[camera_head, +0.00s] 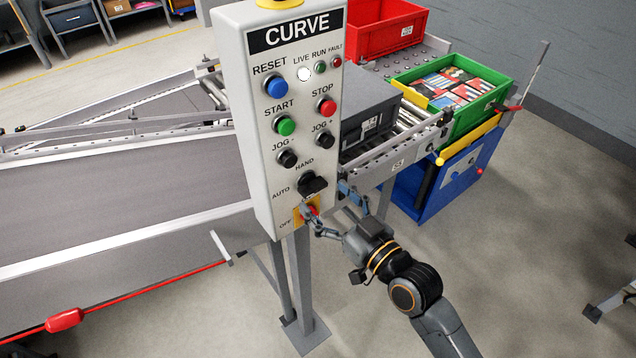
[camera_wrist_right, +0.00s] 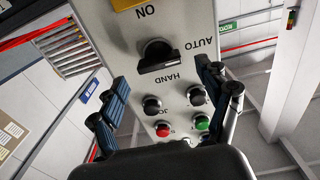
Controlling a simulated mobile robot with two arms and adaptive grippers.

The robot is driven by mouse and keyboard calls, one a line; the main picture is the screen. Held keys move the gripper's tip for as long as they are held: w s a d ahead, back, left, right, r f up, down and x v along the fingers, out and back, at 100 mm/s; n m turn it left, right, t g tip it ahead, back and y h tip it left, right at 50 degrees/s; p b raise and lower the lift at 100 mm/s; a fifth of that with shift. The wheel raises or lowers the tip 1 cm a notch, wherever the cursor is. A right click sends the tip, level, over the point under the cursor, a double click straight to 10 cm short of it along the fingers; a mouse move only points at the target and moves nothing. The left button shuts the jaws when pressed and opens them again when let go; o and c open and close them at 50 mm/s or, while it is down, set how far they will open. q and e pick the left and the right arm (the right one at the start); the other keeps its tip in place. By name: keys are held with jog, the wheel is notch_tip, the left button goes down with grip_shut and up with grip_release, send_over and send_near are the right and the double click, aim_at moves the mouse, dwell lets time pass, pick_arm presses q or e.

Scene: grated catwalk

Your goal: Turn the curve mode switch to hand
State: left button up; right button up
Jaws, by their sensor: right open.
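The curve mode switch (camera_head: 312,184) is a black rotary knob low on the white CURVE panel (camera_head: 262,150). HAND is printed above it and AUTO to its left. In the wrist view the switch (camera_wrist_right: 158,55) appears upside down, its handle lying roughly crosswise between the fingers; I cannot tell which label it points to. My right gripper (camera_head: 330,204) is open just below and right of the switch in the head view. In the wrist view its fingers (camera_wrist_right: 160,78) stand apart on both sides of the switch, holding nothing. My left gripper is not in view.
A red and yellow rotary switch (camera_head: 309,211) marked OFF sits just below, close to one finger. Push buttons, including green START (camera_head: 285,125) and red STOP (camera_head: 326,106), are above. A roller conveyor with a dark box (camera_head: 368,112) stands behind right; open floor lies right.

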aim_at(317, 190)
jog(key=shift+p+x, duration=0.3)
jog(key=shift+x, duration=1.3)
jog(key=c, duration=1.2)
jog(key=shift+o, duration=0.2)
